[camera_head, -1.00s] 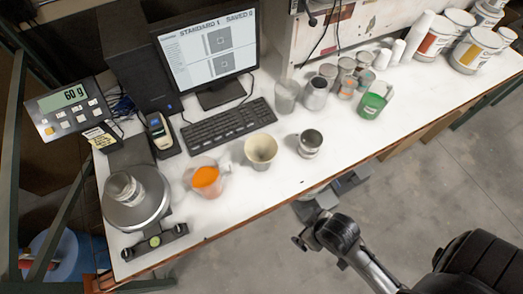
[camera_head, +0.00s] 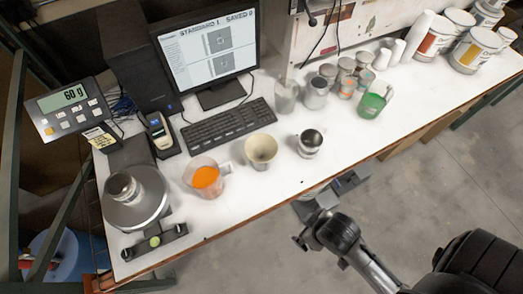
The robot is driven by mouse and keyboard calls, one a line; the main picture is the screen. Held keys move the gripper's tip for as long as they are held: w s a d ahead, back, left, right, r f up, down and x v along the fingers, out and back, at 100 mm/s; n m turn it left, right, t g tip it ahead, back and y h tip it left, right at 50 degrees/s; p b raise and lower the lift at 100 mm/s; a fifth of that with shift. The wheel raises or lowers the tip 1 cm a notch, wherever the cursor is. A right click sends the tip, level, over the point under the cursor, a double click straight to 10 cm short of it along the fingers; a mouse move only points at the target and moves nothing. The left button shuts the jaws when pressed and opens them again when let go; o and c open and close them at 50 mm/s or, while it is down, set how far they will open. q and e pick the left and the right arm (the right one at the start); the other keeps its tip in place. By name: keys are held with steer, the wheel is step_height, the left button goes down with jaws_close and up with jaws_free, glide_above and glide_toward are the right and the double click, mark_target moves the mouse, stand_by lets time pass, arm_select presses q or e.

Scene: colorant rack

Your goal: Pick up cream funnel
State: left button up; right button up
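The cream funnel (camera_head: 261,148) stands on the white bench, wide mouth up, in front of the keyboard. It sits between a clear beaker of orange colorant (camera_head: 205,178) on its left and a metal mug (camera_head: 310,142) on its right. My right arm comes in from the lower right. Its gripper (camera_head: 343,186) is beyond the bench's front edge, to the right of and below the funnel in the picture, and apart from it. The bench edge and the arm partly hide its fingers, so its opening is unclear. My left gripper is out of view.
A scale (camera_head: 137,212) with a metal can (camera_head: 122,187) is at the left. The keyboard (camera_head: 228,124) and monitor (camera_head: 207,47) are behind the funnel. Several cups and a green container (camera_head: 372,104) stand back right. The bench front strip below the funnel is clear.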

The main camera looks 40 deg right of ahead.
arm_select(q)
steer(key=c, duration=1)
